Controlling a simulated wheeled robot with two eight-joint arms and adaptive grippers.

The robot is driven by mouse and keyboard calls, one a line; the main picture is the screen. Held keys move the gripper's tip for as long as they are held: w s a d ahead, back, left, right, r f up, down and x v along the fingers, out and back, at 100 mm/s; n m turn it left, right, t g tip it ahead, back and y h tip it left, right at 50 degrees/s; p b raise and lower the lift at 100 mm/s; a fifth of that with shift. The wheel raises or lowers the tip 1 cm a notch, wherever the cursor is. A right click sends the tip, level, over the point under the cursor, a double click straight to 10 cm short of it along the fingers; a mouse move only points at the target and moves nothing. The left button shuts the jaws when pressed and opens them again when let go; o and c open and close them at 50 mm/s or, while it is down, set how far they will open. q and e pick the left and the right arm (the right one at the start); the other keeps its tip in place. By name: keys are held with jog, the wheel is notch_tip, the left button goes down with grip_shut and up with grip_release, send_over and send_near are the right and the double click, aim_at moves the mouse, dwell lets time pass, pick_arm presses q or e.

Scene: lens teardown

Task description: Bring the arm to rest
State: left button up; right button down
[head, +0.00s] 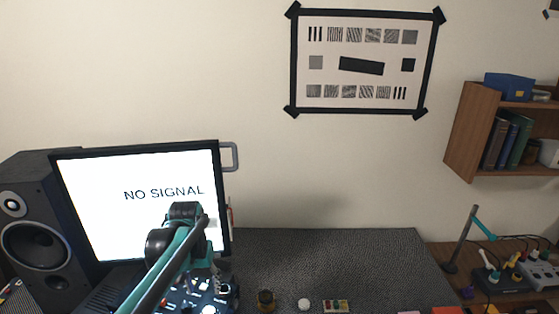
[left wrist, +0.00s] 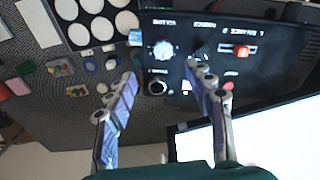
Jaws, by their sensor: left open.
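My left arm (head: 178,255) reaches up from the bottom in the head view, in front of the monitor. My left gripper shows clearly in the left wrist view (left wrist: 160,80), with its two fingers spread wide and nothing between them. Its fingertips lie over the near edge of a black control panel (left wrist: 180,85) with knobs and a red slider. I cannot tell the gap between fingertips and panel. In the head view the arm hides most of the gripper and panel. My right gripper is not in view.
A monitor (head: 100,190) reading "NO SIGNAL" and a speaker (head: 37,235) stand at left. The dark mat (head: 350,260) is mostly clear behind several small parts. A tray with round white wells (left wrist: 68,8) lies beside the panel. A shelf (head: 463,130) hangs at right.

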pick_arm(q)
jog(key=s+d+f+t+b, duration=0.3)
jog(key=s+f+b, duration=0.1)
jog(key=s, duration=0.4)
jog(key=s+d+f+m+t+b, duration=0.1)
jog(key=s+d+f+t+b, duration=0.2)
jog(key=s, duration=0.5)
notch_tip(320, 180, down, 2)
jog(key=shift+s+d+f+b, duration=0.15)
jog(key=shift+s+d+b, duration=0.25)
jog(key=shift+d+b, duration=0.25)
